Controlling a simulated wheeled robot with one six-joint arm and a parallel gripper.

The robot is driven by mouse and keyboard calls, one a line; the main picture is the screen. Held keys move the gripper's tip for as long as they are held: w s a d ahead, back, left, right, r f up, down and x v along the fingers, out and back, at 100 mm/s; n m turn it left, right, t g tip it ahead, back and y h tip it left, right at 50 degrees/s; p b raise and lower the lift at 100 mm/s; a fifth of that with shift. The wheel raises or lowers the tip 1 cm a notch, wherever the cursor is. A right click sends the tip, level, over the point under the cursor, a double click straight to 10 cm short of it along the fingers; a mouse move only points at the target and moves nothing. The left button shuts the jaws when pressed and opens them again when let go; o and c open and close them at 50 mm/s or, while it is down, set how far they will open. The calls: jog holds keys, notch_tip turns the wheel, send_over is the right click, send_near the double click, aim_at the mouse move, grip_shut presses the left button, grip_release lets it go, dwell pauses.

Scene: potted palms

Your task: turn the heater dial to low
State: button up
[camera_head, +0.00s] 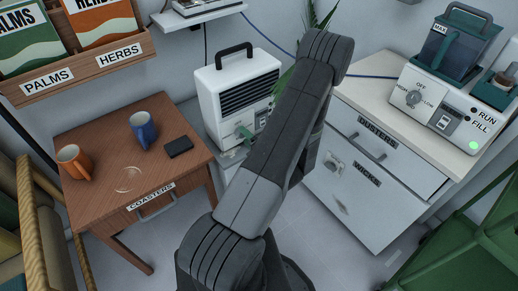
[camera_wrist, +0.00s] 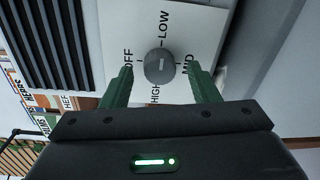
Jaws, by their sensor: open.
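The heater (camera_head: 236,88) is a white box with a black grille and a dark top handle, standing behind my arm in the head view. Its round grey dial (camera_wrist: 159,67) shows in the wrist view, with OFF to its left, LOW above, MID right and HIGH below. A short pale mark on the dial runs roughly up and down, along the LOW-HIGH line; I cannot tell which end points. My gripper (camera_wrist: 158,70) is open, its green fingers on either side of the dial, with gaps visible. In the head view, the gripper is partly hidden by my arm.
A wooden table (camera_head: 88,150) at left holds an orange mug (camera_head: 74,161), a blue mug (camera_head: 143,131) and a dark flat block (camera_head: 179,147). A white drawer cabinet (camera_head: 355,205) at right bears a machine (camera_head: 440,101) with its own dial. A green frame (camera_head: 460,240) stands front right.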

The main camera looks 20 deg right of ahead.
jog(key=v, duration=1.2)
jog(key=shift+s+p, duration=0.35)
jog(key=shift+d, duration=0.1)
jog(key=x, duration=1.4)
jog(key=shift+b, duration=0.4)
jog(key=shift+s, duration=0.1)
